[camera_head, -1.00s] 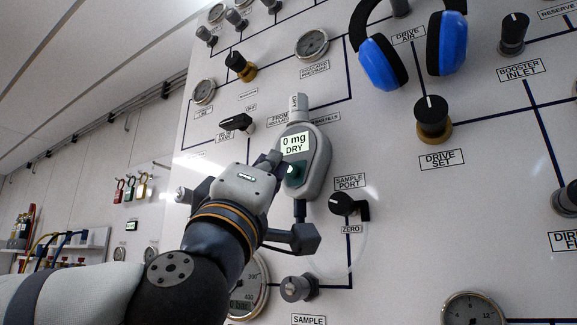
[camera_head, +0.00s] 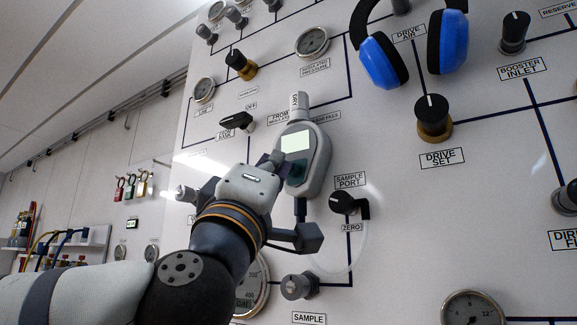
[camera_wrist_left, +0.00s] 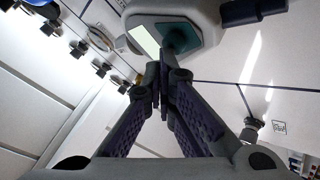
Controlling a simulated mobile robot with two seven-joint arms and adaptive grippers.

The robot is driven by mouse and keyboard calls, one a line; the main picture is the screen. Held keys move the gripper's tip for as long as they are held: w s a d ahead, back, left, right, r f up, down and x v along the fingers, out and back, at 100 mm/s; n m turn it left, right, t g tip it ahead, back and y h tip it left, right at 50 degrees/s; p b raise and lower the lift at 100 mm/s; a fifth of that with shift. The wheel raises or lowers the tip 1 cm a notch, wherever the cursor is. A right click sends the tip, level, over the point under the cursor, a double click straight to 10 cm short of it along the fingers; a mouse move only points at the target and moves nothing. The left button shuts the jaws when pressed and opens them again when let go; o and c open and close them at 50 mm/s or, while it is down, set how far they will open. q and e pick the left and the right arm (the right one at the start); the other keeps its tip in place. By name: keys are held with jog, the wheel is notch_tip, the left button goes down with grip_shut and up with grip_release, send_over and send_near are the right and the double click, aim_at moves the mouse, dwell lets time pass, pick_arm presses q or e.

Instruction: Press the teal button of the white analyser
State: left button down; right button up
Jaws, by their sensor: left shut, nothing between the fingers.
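The white analyser (camera_head: 316,160) is mounted on the panel, with a pale rectangular screen (camera_head: 295,142) that shows no text. Its teal button (camera_head: 297,172) is below the screen, partly behind my gripper. In the left wrist view the analyser (camera_wrist_left: 205,10) is at the top, with the screen (camera_wrist_left: 143,40) beside the dark teal button (camera_wrist_left: 178,38). My left gripper (camera_head: 275,162) is shut and empty at the analyser's left side. In the left wrist view its fingertips (camera_wrist_left: 160,62) overlap the lower edge of the button area. I cannot tell whether they touch it. My right gripper is not in view.
The black sample port knob (camera_head: 343,203) with a clear hose sits below right of the analyser. A black lever (camera_head: 237,122) is to its left. Blue ear defenders (camera_head: 382,62) hang at upper right. Gauges and valves surround the analyser.

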pick_arm(q)
jog(key=shift+s+a, duration=0.45)
jog(key=shift+s, duration=0.2)
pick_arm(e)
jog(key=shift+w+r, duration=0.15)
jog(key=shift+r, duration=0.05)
pick_arm(q)
jog(key=s+a+p, duration=0.1)
jog(key=s, duration=0.1)
jog(key=s+a+p, duration=0.1)
jog(key=s+a, duration=0.1)
jog(key=shift+s+a, duration=0.2)
jog(key=shift+s, duration=0.2)
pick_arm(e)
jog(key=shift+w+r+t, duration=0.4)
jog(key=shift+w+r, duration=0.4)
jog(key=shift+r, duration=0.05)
